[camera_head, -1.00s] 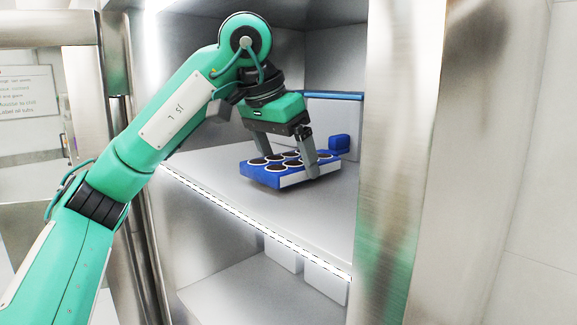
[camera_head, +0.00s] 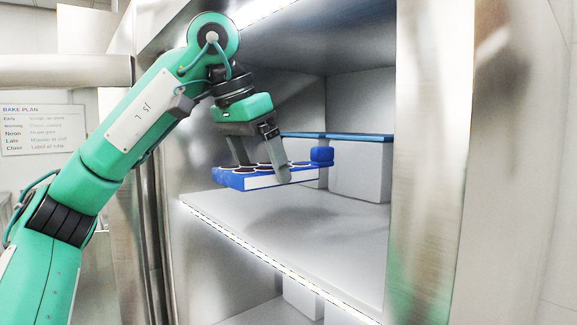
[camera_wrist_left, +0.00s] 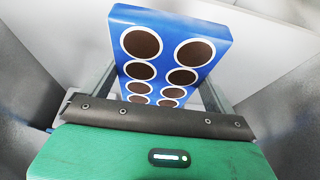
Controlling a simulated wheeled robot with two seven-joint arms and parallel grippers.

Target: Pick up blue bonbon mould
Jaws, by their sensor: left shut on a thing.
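The blue bonbon mould (camera_head: 228,178) is a flat blue block with several round dark-brown fillings ringed in white on top and a white panel on its front side. My left gripper (camera_head: 262,172) is shut on it, with one finger on each side, and holds it level above the shelf inside the steel cabinet. In the left wrist view the mould (camera_wrist_left: 165,17) lies between the two fingers of the left gripper (camera_wrist_left: 155,82), its far end sticking out beyond them. The right gripper is not in view.
The cabinet shelf (camera_head: 300,228) below the mould has a lit front edge. A steel door frame (camera_head: 430,170) stands at right.

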